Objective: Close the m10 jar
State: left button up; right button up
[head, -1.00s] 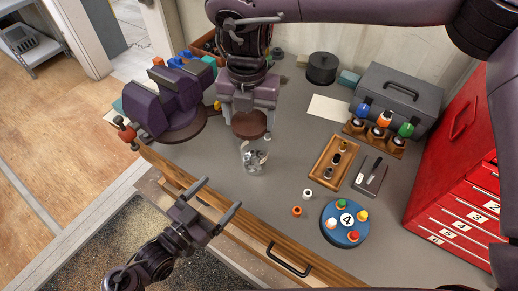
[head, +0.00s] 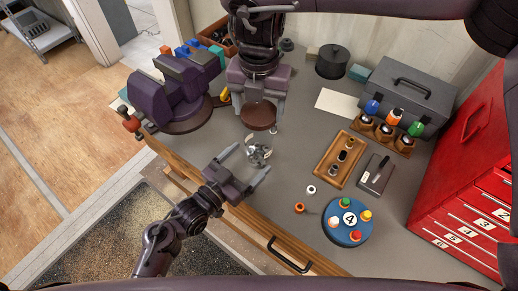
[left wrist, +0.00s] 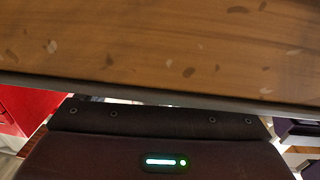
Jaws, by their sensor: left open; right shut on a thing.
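The clear glass jar (head: 259,153), with small metal pieces visible inside, stands on the grey bench near its front edge. My right gripper (head: 257,101) comes down from the top of the head view and is shut on a round brown lid (head: 258,117). The lid shows just behind the jar's top in the picture, apart from it; its exact height is hard to tell. My left gripper (head: 244,162) is open, its fingers pointing at the jar from the front, with the jar close to the fingertips. The left wrist view shows a brown speckled surface (left wrist: 160,50) close up and no jar.
A purple vise (head: 178,95) stands left. On the right are a wooden tray (head: 327,172), a blue round stand (head: 337,235), small caps (head: 311,190), a grey toolbox (head: 425,90) and a red drawer cabinet (head: 450,175). The drawer handle (head: 288,262) juts out at the front.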

aim_at(249, 159)
pick_arm(q)
jog(key=shift+x, duration=1.1)
pick_arm(e)
jog(key=shift+s+a, duration=0.1)
pick_arm(q)
jog(key=shift+w+d, duration=0.4)
jog(key=shift+w, duration=0.05)
jog(key=shift+c, duration=0.5)
jog(key=shift+c, duration=1.3)
jog(key=c, duration=1.1)
pick_arm(e)
jog(key=shift+f, duration=2.5)
jog(key=shift+f, duration=0.9)
